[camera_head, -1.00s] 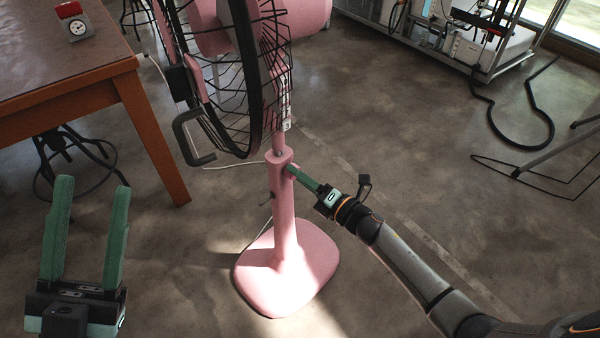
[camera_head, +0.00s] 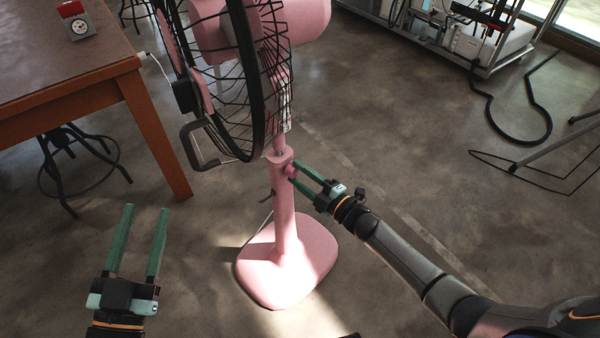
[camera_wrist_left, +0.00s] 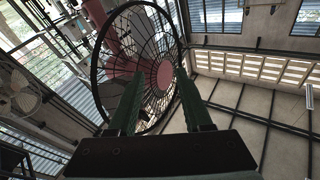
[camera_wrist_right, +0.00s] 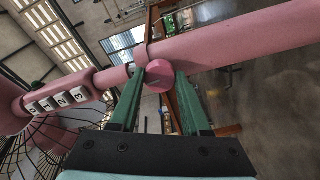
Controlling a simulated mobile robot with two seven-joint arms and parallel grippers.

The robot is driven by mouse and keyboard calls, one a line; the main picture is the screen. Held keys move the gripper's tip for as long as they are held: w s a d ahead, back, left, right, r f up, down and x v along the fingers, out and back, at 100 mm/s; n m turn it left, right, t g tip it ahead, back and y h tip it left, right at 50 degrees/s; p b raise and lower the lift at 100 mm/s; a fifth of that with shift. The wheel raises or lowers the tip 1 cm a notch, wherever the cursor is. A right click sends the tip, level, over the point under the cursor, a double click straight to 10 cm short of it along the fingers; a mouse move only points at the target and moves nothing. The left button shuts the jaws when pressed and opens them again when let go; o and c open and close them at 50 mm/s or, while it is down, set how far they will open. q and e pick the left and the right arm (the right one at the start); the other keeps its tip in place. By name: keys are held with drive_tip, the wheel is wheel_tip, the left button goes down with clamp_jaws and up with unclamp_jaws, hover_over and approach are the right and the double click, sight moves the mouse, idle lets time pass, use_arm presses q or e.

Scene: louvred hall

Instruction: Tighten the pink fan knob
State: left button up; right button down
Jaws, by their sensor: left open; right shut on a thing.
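The pink fan (camera_head: 285,230) stands upright on the floor in the middle of the head view. Its pink knob (camera_head: 291,170) sticks out from the right side of the column near the top collar. In the right wrist view the faceted knob (camera_wrist_right: 158,77) sits between my fingertips. My right gripper (camera_head: 295,172) is shut on it, one finger on each side, reaching in from the right. My left gripper (camera_head: 138,207) is open and empty, low at the left, apart from the fan. In the left wrist view the fan's round cage (camera_wrist_left: 165,75) shows beyond its fingers.
A wooden table (camera_head: 85,85) with a small red timer (camera_head: 75,22) stands at the upper left, a stool (camera_head: 75,160) under it. The fan's black wire cage (camera_head: 250,85) overhangs the column. Equipment and a black cable (camera_head: 515,140) lie at the right. The floor between is clear.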

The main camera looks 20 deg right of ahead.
sight(296, 173)
use_arm(q)
drive_tip(key=shift+w+a+f+g+y, duration=0.1)
drive_tip(key=shift+f+g+y, duration=0.3)
drive_tip(key=shift+f, duration=0.45)
use_arm(e)
drive_tip(key=shift+m, duration=0.5)
drive_tip(key=shift+c, duration=1.8)
unclamp_jaws()
use_arm(q)
drive_tip(key=shift+n, duration=0.3)
use_arm(e)
drive_tip(key=shift+s, duration=0.1)
